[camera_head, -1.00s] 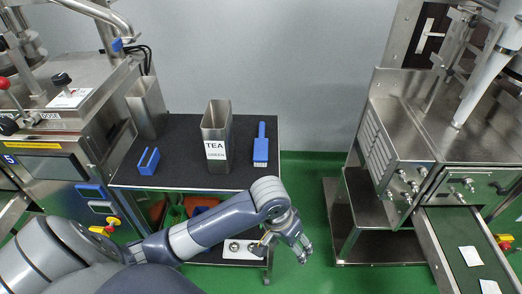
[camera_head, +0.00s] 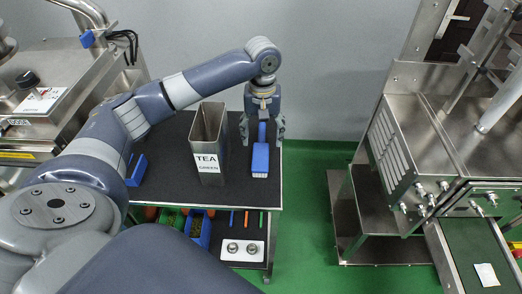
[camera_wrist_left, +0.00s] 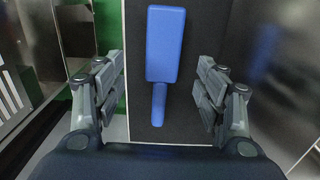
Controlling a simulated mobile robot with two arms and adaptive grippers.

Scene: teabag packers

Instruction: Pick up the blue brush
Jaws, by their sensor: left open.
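The blue brush (camera_head: 260,160) lies on the black top of the cart, to the right of the metal tea canister. Its block end is toward me and its handle points to the back wall. My left gripper (camera_head: 262,138) is above the handle, pointing down, with its fingers apart on either side. In the left wrist view the brush (camera_wrist_left: 165,50) lies between the two open fingers (camera_wrist_left: 160,105), and nothing is gripped. My right gripper is not in view.
The metal canister labelled TEA GREEN (camera_head: 207,145) stands close left of the brush. A blue holder (camera_head: 136,170) sits at the cart's left. Bins and a white panel (camera_head: 242,250) are on the lower shelf. Machines stand on both sides, with green floor (camera_head: 308,215) between cart and right machine.

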